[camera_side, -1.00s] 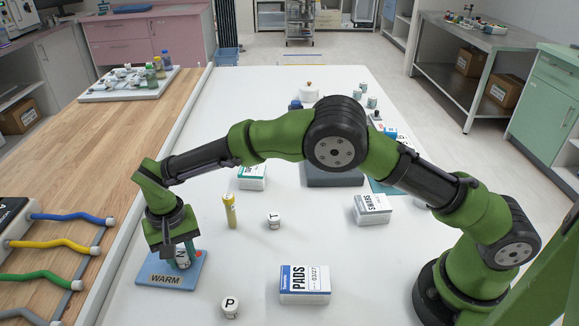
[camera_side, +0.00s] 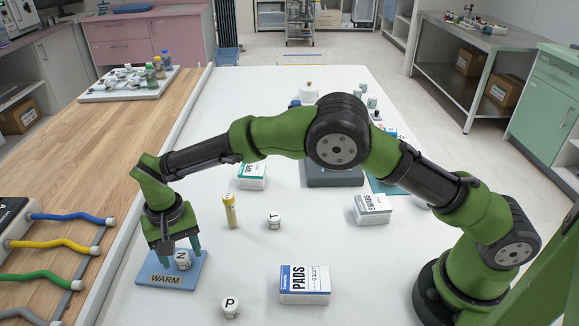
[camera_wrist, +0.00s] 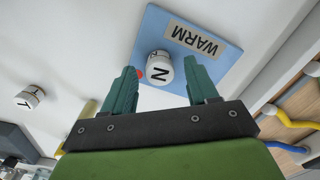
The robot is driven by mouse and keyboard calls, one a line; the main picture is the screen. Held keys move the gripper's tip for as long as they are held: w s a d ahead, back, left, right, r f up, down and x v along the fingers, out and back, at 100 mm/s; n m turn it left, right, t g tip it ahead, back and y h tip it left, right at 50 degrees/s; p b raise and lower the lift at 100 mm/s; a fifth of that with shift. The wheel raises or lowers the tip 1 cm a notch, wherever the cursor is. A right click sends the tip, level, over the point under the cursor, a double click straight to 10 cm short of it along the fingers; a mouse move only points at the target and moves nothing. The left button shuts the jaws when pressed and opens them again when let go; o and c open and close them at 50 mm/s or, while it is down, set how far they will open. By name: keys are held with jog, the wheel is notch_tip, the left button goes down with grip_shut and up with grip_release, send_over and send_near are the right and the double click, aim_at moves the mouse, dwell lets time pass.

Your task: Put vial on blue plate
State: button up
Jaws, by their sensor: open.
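The blue plate (camera_side: 160,279), labelled WARM, lies on the white table at the left. A small white vial (camera_side: 183,261) marked N stands upright on the plate. It also shows in the wrist view (camera_wrist: 159,71), on the blue plate (camera_wrist: 200,22). My gripper (camera_side: 180,258) is open, with its green fingers on either side of vial N. In the wrist view, my gripper (camera_wrist: 164,85) shows clear gaps between both fingers and the vial, so it does not appear to touch it.
A vial marked P (camera_side: 230,308) stands in front, right of the plate. Another white vial (camera_side: 274,221) and a yellow tube (camera_side: 229,210) stand behind. A PADS box (camera_side: 305,284) is to the right. Free table lies between them.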

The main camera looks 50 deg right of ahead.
aim_at(181, 255)
notch_tip(181, 255, up, 11)
jog(key=s+d+r+t+y, duration=0.1)
jog(key=d+r, duration=0.7)
jog(key=s+d+r+t+y, duration=0.1)
jog(key=s+d+r, duration=0.2)
jog(key=d, duration=0.2)
jog(key=s+d+r+t, duration=0.1)
jog(key=s+d+r, duration=0.2)
jog(key=d, duration=0.2)
jog(key=s+d+f+t, duration=0.1)
jog(key=s+d, duration=0.3)
jog(key=s, duration=0.4)
jog(key=s+d+f+t, duration=0.2)
jog(key=s+d, duration=0.3)
jog(key=s, duration=0.3)
jog(key=shift+d+f+t, duration=0.2)
jog(key=shift+t, duration=0.4)
